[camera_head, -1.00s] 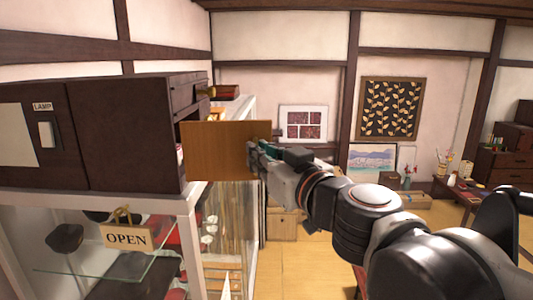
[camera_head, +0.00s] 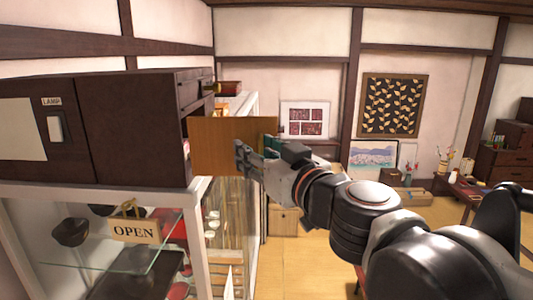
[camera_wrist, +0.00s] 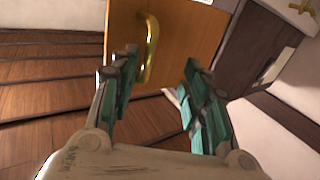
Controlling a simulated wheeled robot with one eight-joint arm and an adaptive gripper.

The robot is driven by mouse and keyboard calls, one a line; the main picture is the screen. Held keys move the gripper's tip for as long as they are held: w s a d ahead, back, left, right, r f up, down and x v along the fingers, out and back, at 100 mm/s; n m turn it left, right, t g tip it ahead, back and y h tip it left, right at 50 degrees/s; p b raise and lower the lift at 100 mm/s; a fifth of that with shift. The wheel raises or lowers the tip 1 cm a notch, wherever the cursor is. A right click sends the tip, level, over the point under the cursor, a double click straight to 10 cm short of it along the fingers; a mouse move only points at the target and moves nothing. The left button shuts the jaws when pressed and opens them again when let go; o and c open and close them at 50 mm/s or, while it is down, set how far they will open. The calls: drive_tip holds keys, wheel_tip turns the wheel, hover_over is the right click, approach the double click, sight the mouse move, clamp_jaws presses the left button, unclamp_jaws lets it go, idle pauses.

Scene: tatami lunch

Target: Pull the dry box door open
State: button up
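The dry box (camera_head: 130,130) is a dark wooden box on top of the glass display case. Its door (camera_head: 212,140) is an orange-brown panel standing out from the box's right side, with a dark gap beside it. In the wrist view the door (camera_wrist: 185,40) carries a brass handle (camera_wrist: 150,48), ahead of my gripper and nearer the left finger. My gripper (camera_wrist: 165,85) has its fingers spread, with nothing clasped between them. In the head view my gripper (camera_head: 241,156) overlaps the door's right part. I cannot make out the handle there.
The glass display case (camera_head: 205,215) stands below the box, with an OPEN sign (camera_head: 134,231) on its front. The box front has a LAMP switch (camera_head: 55,128). A low table (camera_head: 458,188) stands at the far right.

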drive_tip(key=shift+s+f, duration=0.1)
drive_tip(key=shift+s, duration=0.05)
idle(0.5)
drive_tip(key=v, duration=1.2)
drive_tip(key=shift+d, duration=0.2)
